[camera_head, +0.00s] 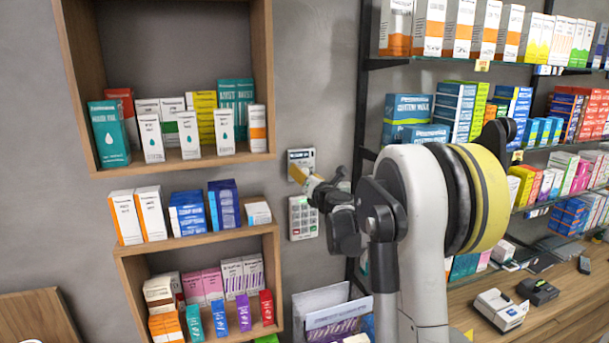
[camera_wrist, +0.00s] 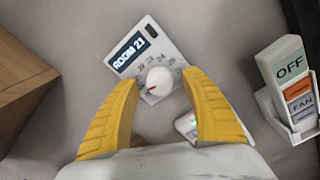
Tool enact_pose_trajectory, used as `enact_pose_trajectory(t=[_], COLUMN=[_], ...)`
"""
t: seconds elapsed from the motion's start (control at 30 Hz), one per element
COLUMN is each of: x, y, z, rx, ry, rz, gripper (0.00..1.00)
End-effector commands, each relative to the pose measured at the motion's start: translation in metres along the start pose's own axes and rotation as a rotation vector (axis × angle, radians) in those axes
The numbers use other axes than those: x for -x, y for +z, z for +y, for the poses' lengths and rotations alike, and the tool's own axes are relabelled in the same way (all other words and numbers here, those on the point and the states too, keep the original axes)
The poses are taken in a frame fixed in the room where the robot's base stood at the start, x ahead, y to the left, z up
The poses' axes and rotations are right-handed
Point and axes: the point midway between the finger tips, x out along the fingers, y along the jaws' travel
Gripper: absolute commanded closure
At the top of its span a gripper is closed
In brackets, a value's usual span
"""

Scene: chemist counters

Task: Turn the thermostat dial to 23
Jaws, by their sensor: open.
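The thermostat (camera_wrist: 126,66) is a white wall plate, tilted in the wrist view, with a dark display reading "ROOM 21". Its round white dial (camera_wrist: 160,79) has a small red mark toward its lower left, and printed numbers such as 23 and 24 run above it. The setting under the mark cannot be read for sure. My gripper (camera_wrist: 160,83) is open, with its yellow fingertips on either side of the dial; contact is not visible. In the head view the thermostat (camera_head: 302,155) is on the grey wall, partly covered by my gripper (camera_head: 300,172).
A white keypad (camera_head: 303,218) is on the wall just below the thermostat. In the wrist view a switch unit (camera_wrist: 289,85) marked OFF and FAN is at right. A wooden shelf box (camera_head: 262,80) with medicine packs stands left; full shelves (camera_head: 545,148) stand right.

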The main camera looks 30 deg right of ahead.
Motion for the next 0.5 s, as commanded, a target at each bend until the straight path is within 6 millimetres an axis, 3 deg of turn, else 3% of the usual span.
enact_pose_trajectory(t=[0.07, 0.2, 0.23, 0.5], x=[0.0001, 0.0002, 0.0002, 0.0003], y=[-0.0001, 0.0000, 0.0000, -0.0004], z=[0.0001, 0.0001, 0.0001, 0.0001], rx=[0.000, 0.000, 0.000, -0.018], ry=[0.000, 0.000, 0.000, 0.000], rz=[0.000, 0.000, 0.000, 0.000], gripper=[0.50, 0.93, 1.00, 1.00])
